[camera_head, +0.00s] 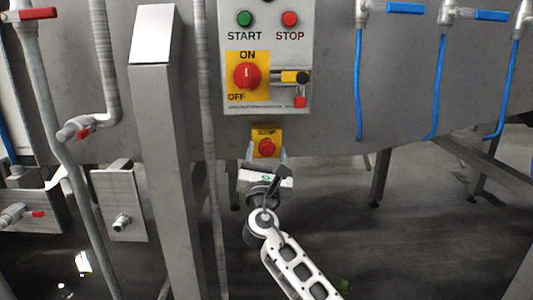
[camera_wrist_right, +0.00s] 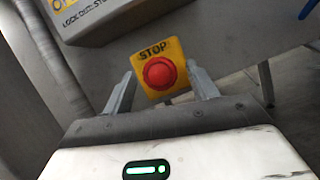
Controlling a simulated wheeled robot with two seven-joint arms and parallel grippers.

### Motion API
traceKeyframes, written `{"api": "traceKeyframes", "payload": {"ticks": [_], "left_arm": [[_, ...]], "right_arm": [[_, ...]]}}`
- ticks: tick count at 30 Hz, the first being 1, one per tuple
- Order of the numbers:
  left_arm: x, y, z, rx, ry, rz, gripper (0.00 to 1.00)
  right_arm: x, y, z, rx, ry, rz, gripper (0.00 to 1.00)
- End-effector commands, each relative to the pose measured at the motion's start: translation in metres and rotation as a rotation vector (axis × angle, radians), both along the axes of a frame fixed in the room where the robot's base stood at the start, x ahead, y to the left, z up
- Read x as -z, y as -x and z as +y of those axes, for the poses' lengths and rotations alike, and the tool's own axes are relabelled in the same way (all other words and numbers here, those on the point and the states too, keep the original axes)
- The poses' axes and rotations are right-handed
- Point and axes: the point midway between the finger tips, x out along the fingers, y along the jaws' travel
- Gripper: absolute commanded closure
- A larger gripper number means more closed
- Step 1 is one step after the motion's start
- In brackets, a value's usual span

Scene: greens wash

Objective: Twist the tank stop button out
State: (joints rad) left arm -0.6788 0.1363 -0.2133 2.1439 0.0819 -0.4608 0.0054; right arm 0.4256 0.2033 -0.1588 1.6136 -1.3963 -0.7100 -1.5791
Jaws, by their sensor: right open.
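The tank stop button is a red mushroom knob (camera_head: 267,147) on a small yellow plate (camera_head: 263,134) below the grey control box in the head view. It also shows in the right wrist view, where the red knob (camera_wrist_right: 160,73) sits on the yellow plate marked STOP (camera_wrist_right: 141,54). My right gripper (camera_head: 267,156) is open, with its fingers pointing at the plate. In the right wrist view its fingertips (camera_wrist_right: 160,80) stand one on each side of the knob, apart from it. How far they are from the plate is hard to tell. My left gripper is not in view.
The control box (camera_head: 306,60) above carries a green START button (camera_head: 244,18), a red STOP button (camera_head: 290,18) and a red ON/OFF rotary switch (camera_head: 246,75). Blue hoses (camera_head: 437,80) hang at right. A steel post (camera_head: 160,120) and pipes stand at left.

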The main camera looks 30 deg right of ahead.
Motion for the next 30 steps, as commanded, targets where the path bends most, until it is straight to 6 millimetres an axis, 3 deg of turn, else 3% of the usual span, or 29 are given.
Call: {"api": "traceKeyframes", "payload": {"ticks": [8,13,23,30], "left_arm": [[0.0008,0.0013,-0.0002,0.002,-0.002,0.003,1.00],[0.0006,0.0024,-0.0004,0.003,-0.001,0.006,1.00],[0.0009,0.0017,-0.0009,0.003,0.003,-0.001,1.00],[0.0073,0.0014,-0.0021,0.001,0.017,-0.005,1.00]], "right_arm": [[-0.0003,-0.0012,-0.0010,0.000,0.000,0.000,0.42],[-0.0003,-0.0010,-0.0009,0.000,0.000,0.000,0.85],[0.0006,-0.0011,-0.0002,-0.001,-0.031,-0.018,0.85],[0.0017,-0.0016,0.0010,0.001,-0.147,-0.084,0.85]]}}
